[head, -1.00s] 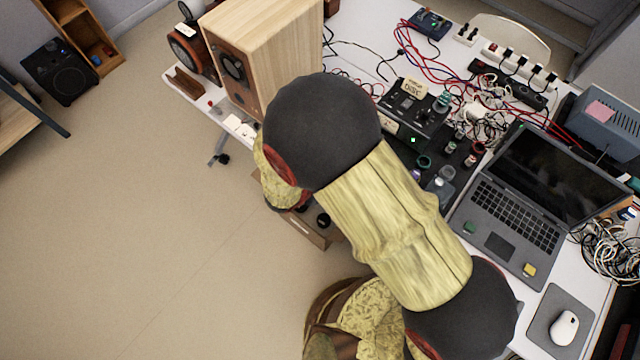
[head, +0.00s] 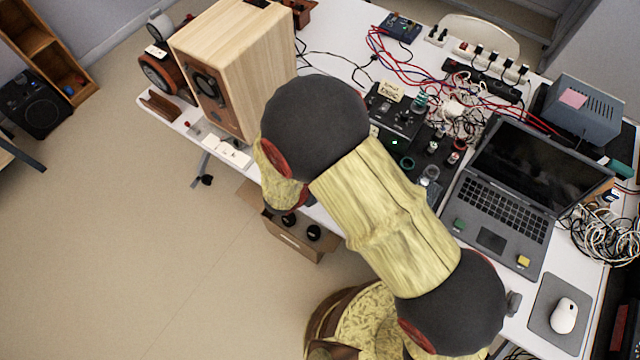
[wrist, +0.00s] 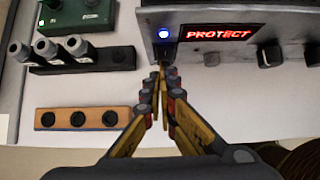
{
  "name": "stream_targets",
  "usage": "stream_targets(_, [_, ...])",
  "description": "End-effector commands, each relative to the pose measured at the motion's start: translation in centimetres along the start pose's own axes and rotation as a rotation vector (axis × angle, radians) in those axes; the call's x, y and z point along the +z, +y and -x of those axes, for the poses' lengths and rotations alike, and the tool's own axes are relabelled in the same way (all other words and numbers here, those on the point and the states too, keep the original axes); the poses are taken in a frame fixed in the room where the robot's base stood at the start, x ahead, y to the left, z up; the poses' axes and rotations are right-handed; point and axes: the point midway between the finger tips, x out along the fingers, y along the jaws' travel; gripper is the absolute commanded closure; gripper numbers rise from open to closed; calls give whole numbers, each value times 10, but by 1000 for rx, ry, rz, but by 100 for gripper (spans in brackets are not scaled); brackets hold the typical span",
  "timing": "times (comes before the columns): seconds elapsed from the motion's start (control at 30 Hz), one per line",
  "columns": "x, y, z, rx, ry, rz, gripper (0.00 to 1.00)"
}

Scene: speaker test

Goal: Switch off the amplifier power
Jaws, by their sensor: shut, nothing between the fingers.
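The amplifier (wrist: 260,32) is a silvery box in the wrist view, with a red lit PROTECT display (wrist: 219,32), a blue light (wrist: 164,33) and dark knobs (wrist: 270,55). My gripper (wrist: 164,72) is shut and empty. Its fingertips are at the lower left of the amplifier's front, just below the blue light. A small dark part (wrist: 168,54) of the front shows just beyond the tips; whether they touch it I cannot tell. In the head view my arm hides the gripper, and I cannot make out the amplifier there.
In the wrist view, a dark block with grey plugs (wrist: 75,47) and an orange strip with black holes (wrist: 82,118) lie left of my fingers. In the head view, a wooden speaker (head: 235,65), laptop (head: 515,190) and tangled cables (head: 460,120) crowd the table. An open box (head: 295,240) is below.

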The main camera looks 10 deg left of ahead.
Motion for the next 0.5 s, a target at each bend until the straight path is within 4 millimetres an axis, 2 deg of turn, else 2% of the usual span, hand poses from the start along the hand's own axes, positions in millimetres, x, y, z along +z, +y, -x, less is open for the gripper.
stream_targets(0.13, [-4,0,-10,1,-66,2,100])
stream_targets(0.5, [3,0,-2,0,-60,0,100])
